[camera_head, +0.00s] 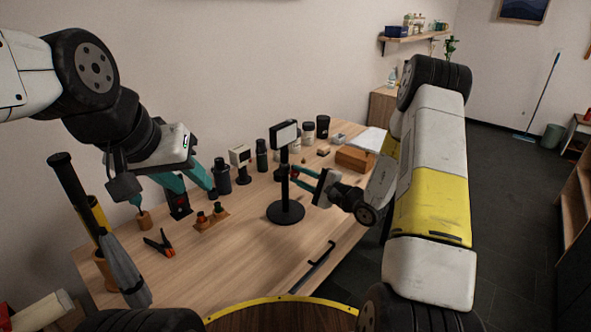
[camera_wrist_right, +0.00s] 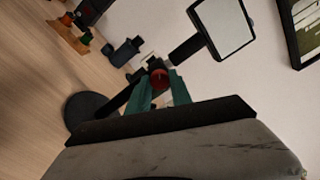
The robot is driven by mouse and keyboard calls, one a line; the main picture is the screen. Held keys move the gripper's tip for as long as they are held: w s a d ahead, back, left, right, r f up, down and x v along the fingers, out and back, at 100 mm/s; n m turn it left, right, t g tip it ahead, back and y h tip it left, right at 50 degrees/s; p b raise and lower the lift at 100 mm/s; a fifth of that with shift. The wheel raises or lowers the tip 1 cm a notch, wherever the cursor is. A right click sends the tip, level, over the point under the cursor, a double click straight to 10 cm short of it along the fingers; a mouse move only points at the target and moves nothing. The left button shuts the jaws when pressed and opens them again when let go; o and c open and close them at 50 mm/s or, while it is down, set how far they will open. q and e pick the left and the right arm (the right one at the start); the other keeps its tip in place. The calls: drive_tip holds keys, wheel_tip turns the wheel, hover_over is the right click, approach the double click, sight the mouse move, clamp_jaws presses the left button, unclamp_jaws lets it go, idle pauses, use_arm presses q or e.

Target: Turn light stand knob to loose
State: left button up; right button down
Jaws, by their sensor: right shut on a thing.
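The light stand (camera_head: 285,165) stands upright on the wooden table, with a round black base and a rectangular light panel at its top. In the right wrist view its panel (camera_wrist_right: 224,24) is at the upper right. The red knob (camera_wrist_right: 159,79) shows between the teal fingers of my right gripper (camera_wrist_right: 160,86). In the head view my right gripper (camera_head: 292,173) reaches the pole from the right at mid height, shut on the knob. My left gripper (camera_head: 172,190) is over the table's left part, away from the stand, its teal fingers spread apart and seemingly empty.
A clamp (camera_head: 159,243) and a wooden block with small pegs (camera_head: 211,218) lie left of the stand. Several dark canisters (camera_head: 261,155) stand behind it, and a wooden box (camera_head: 354,159) is at the right. An umbrella holder (camera_head: 103,268) is at the left edge.

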drive_tip(key=n, duration=0.4)
drive_tip(key=shift+n, duration=0.3)
drive_tip(key=n, duration=0.4)
drive_tip(key=shift+n, duration=0.4)
drive_tip(key=c, duration=1.1)
unclamp_jaws()
drive_tip(key=shift+c, duration=0.2)
drive_tip(key=v, duration=0.7)
drive_tip(key=shift+s+d, duration=0.3)
drive_tip(key=shift+s, duration=0.05)
drive_tip(key=shift+r, duration=0.1)
